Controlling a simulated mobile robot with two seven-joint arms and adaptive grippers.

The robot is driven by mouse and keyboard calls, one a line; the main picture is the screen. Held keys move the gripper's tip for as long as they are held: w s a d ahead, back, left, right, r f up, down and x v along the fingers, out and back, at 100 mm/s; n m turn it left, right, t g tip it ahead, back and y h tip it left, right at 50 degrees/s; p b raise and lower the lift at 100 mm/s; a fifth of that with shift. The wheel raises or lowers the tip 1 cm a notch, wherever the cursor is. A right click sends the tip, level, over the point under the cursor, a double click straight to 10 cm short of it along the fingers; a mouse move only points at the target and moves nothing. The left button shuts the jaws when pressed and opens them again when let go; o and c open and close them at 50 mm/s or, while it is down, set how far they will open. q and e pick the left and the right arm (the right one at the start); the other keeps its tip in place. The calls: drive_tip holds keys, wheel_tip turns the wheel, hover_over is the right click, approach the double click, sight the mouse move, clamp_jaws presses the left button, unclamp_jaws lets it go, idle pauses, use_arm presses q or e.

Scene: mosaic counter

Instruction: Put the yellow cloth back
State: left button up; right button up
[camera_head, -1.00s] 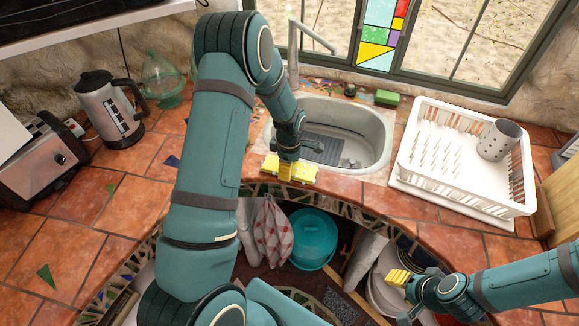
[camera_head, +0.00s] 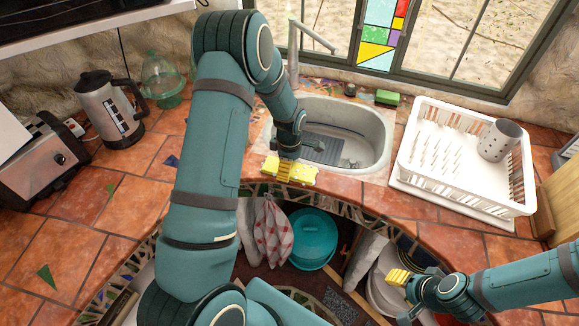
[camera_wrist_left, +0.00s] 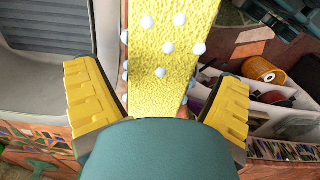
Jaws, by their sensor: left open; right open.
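The yellow cloth (camera_head: 305,174) with white dots lies at the counter's front edge, just in front of the sink. My left gripper (camera_head: 284,172) is right over it, pointing down. In the left wrist view the yellow cloth (camera_wrist_left: 165,60) shows between the two spread yellow fingers of my left gripper (camera_wrist_left: 158,105). The fingers are open, one on each side of the cloth, and do not grip it. My arm hides part of the cloth in the head view. My right gripper (camera_head: 398,277) is open and empty at the lower right, over the open shelf area.
The sink (camera_head: 368,128) lies behind the cloth. A white dish rack (camera_head: 455,195) with a grey cup (camera_head: 499,140) stands to the right. A kettle (camera_head: 110,108) and toaster (camera_head: 42,162) stand left.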

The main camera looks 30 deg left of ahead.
use_arm(q)
wheel_tip(320, 180, up, 11)
drive_tip(key=s+d+f+m+t+h, duration=0.1)
drive_tip(key=s+d+f+m+h, duration=0.1)
drive_tip(key=s+d+f+m, duration=0.4)
drive_tip(key=s+d+f+m+t+h, duration=0.1)
drive_tip(key=s+d+f+m, duration=0.6)
drive_tip(key=d, duration=0.8)
drive_tip(key=s+m+h, duration=0.1)
drive_tip(key=s+m, duration=0.2)
drive_tip(key=m, duration=0.2)
drive_tip(key=shift+d+f+m, duration=0.2)
drive_tip(key=shift+f+m, duration=0.05)
drive_tip(key=shift+m, duration=0.05)
wheel_tip(320, 180, down, 10)
drive_tip(key=b, duration=0.8)
drive_tip(key=shift+s+d+b, duration=0.25)
drive_tip(key=shift+b, duration=0.15)
